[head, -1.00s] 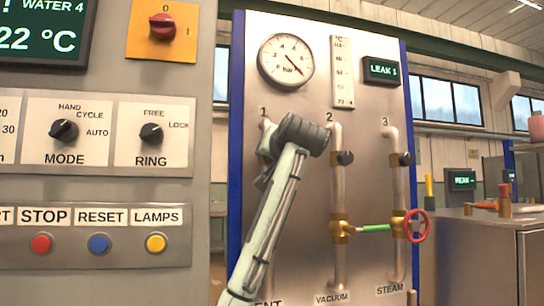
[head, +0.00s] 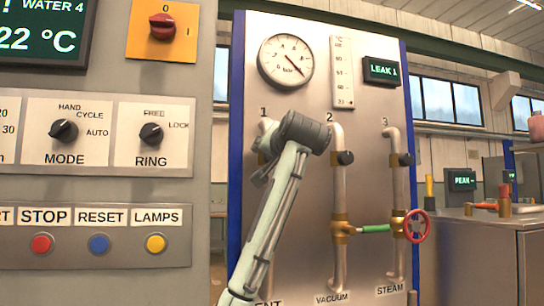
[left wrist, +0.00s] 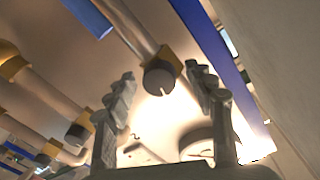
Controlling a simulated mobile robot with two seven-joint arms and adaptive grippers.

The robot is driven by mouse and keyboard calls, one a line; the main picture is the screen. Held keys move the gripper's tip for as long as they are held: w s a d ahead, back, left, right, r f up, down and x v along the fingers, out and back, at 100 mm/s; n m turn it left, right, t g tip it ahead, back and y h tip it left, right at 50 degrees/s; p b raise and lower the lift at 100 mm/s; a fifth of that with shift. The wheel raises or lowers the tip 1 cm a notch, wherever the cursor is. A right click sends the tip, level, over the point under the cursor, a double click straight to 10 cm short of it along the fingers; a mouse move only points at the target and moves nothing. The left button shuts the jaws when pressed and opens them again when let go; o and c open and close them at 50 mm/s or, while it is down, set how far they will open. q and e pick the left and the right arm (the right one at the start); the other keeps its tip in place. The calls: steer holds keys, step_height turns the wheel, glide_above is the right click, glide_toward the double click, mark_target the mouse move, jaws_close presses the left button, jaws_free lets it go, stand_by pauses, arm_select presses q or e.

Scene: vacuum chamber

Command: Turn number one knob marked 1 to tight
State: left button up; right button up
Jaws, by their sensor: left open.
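The number one knob is a dark round knob (left wrist: 159,80) with a pale slot mark, on a brass collar of its pipe. It shows in the left wrist view. My right gripper is not in view.
Pipes 2 and 3 carry similar dark knobs (head: 346,158) (head: 406,159). A red handwheel (head: 417,226) sits low on pipe 3. A grey control panel (head: 100,190) stands close on the left.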

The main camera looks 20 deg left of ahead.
arm_select(q)
steer(key=v, duration=1.1)
steer(key=shift+s, duration=0.2)
steer(key=shift+d, duration=0.15)
steer(key=shift+c, duration=0.2)
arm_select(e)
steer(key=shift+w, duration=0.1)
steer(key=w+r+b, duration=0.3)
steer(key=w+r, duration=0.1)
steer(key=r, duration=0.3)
arm_select(q)
steer(key=shift+w+a+f+n+y+p, duration=0.15)
steer(key=shift+w+a+n+p, duration=0.25)
steer(key=shift+w+a+n, duration=0.85)
steer(key=shift+w+a+f+n+y+p, duration=0.1)
steer(key=shift+w+a+n+y+p, duration=0.5)
steer(key=shift+w, duration=1.25)
steer(key=shift+w+a+f+n+h+p, duration=0.15)
steer(key=shift+w+a+n, duration=0.55)
steer(key=shift+w+n, duration=0.7)
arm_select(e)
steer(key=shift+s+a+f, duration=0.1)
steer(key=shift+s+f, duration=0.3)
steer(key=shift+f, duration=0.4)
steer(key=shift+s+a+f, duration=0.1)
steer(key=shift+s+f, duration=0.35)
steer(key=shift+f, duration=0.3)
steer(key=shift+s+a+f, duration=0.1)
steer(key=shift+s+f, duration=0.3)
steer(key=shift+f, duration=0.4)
